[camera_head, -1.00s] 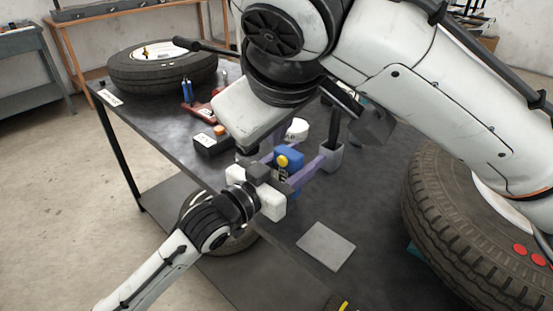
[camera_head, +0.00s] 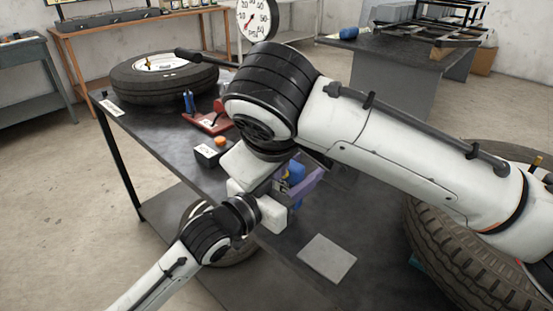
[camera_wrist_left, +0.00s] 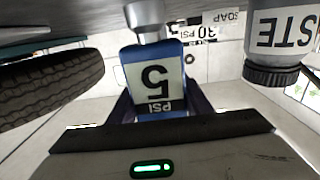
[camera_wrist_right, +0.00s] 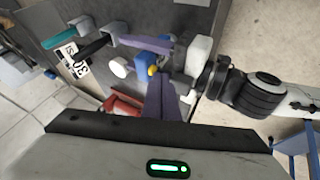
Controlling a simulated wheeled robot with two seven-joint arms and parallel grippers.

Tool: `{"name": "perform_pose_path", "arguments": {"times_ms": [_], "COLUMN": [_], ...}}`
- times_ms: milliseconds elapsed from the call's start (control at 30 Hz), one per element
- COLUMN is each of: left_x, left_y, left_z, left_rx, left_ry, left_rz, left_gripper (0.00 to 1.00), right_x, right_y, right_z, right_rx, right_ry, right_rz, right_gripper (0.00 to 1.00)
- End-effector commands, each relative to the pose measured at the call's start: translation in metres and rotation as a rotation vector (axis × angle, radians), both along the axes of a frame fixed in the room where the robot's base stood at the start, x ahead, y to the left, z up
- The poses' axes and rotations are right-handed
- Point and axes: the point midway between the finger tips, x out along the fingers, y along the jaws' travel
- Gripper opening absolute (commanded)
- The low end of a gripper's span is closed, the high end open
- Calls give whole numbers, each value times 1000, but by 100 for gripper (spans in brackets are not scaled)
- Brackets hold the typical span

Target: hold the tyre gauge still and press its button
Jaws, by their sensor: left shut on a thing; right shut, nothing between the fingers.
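The tyre gauge (camera_wrist_left: 153,80) is blue with a pale face reading 5 PSI, upside down in the left wrist view. My left gripper (camera_head: 296,182) is shut on the gauge, with purple fingers on both sides, above the table. In the right wrist view the gauge's blue body (camera_wrist_right: 147,57) shows with its yellow button (camera_wrist_right: 153,70). My right gripper (camera_wrist_right: 161,78) is shut and empty, its fingertips close by the button. I cannot tell if they touch it. In the head view my right wrist hides the button and much of the gauge.
A black box with an orange top (camera_head: 209,152) and a red tool (camera_head: 208,122) are behind my grippers. A grey plate (camera_head: 326,258) lies at the front. A large dial (camera_head: 258,19) stands behind.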

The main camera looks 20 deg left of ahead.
Motion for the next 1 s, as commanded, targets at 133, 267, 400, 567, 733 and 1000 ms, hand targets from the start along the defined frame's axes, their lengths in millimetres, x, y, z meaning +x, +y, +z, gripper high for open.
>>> {"name": "perform_pose_path", "arguments": {"times_ms": [133,267,400,567,733,1000], "left_x": [0,0,0,0,0,-1], "left_y": [0,0,0,0,0,-1], "left_z": [0,0,0,0,0,0], "left_rx": [0,0,0,0,0,1], "left_ry": [0,0,0,0,0,-1], "left_rz": [0,0,0,0,0,-2], "left_gripper": [14,14,14,14,14,14], "right_x": [11,15,16,16,25,36], "right_y": [4,6,6,6,2,-3], "right_z": [-15,-21,-22,-22,-22,-22], "right_rx": [0,1,1,1,2,-1], "right_ry": [2,0,0,0,2,-4], "right_rz": [-2,-1,0,0,-3,-8], "right_gripper": [0,0,0,0,0,0]}}
